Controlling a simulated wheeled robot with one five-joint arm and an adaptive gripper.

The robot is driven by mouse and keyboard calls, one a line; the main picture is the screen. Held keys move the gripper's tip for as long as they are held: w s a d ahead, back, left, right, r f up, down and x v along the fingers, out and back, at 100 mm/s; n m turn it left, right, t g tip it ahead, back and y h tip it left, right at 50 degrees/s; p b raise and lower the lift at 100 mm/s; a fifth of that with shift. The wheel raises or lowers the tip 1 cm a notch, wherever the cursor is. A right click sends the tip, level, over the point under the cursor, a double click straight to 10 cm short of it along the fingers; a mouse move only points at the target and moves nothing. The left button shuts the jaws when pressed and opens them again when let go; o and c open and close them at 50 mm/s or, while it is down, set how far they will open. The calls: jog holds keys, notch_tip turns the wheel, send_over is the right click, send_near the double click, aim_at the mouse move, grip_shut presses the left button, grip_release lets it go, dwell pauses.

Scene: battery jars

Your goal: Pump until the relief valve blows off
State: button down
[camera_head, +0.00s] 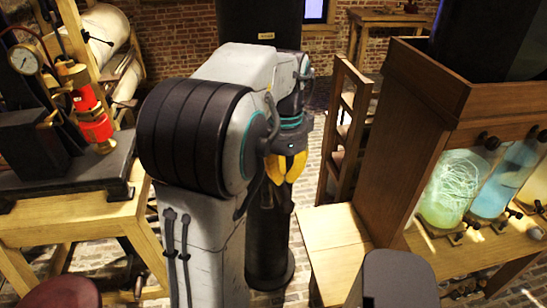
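A red and brass fitting (93,122), possibly the relief valve, stands upright on a dark machine base on the wooden bench at the left. A round brass pressure gauge (24,60) with a pale dial is above and left of it; its reading is too small to tell. No pump handle can be clearly picked out. My gripper (286,178), with yellow fingers, points down in the middle of the view, well to the right of the bench and apart from the red fitting. Its fingers look close together, but their gap is unclear. Nothing is visibly held.
The wooden bench (60,222) fills the left side. A wooden cabinet (412,145) at the right holds glowing green (450,188) and blue (505,180) glass jars. A wooden ladder (335,135) stands beside it. Brick paving (312,160) shows between them. A dark red round object (60,292) is at lower left.

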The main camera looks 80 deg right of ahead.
dwell(0.3)
notch_tip(320, 180, down, 16)
jog(key=b, duration=1.3)
notch_tip(320, 180, up, 16)
jog(key=p, duration=1.4)
jog(key=shift+f, duration=0.15)
notch_tip(320, 180, down, 16)
jog(key=b, duration=1.3)
notch_tip(320, 180, up, 15)
jog(key=p, duration=1.2)
jog(key=shift+p, duration=0.3)
jog(key=shift+r, duration=0.6)
